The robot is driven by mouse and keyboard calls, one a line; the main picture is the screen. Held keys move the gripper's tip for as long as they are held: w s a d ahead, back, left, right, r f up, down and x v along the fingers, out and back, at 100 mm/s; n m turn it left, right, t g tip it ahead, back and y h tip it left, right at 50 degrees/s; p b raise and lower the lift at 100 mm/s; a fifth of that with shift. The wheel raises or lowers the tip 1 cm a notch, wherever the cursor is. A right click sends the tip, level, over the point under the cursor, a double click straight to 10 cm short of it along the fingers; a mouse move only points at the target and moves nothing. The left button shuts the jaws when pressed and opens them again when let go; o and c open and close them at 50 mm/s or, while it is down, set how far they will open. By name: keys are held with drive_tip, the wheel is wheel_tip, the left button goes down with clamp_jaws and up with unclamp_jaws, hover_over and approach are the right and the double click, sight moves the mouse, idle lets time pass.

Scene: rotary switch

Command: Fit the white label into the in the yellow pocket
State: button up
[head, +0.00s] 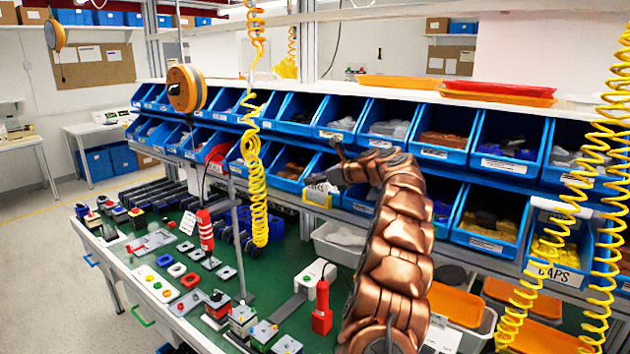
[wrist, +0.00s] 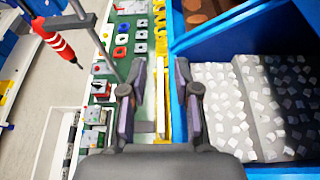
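The yellow pocket (head: 318,195) is at the front of a blue bin in the lower row, just below my gripper (head: 330,165). A pale face shows within its yellow edging; I cannot tell whether this is the white label. In the wrist view, the pocket appears as a thin yellow strip (wrist: 162,125) along the blue bin's edge. A pale, narrow upright strip (wrist: 160,85) lies in line with the gap between my fingers; I cannot tell whether it is the label. In that view my gripper (wrist: 160,92) is open, with a clear gap between its fingertips.
Rows of blue bins (head: 440,155) stand behind the green bench (head: 175,255). A blue bin with white pieces (wrist: 235,110) lies right of my gripper.

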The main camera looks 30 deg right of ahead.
drive_tip(key=b+v, duration=0.2)
drive_tip(key=v, duration=1)
drive_tip(key=shift+b, duration=0.35)
drive_tip(key=shift+r, duration=0.1)
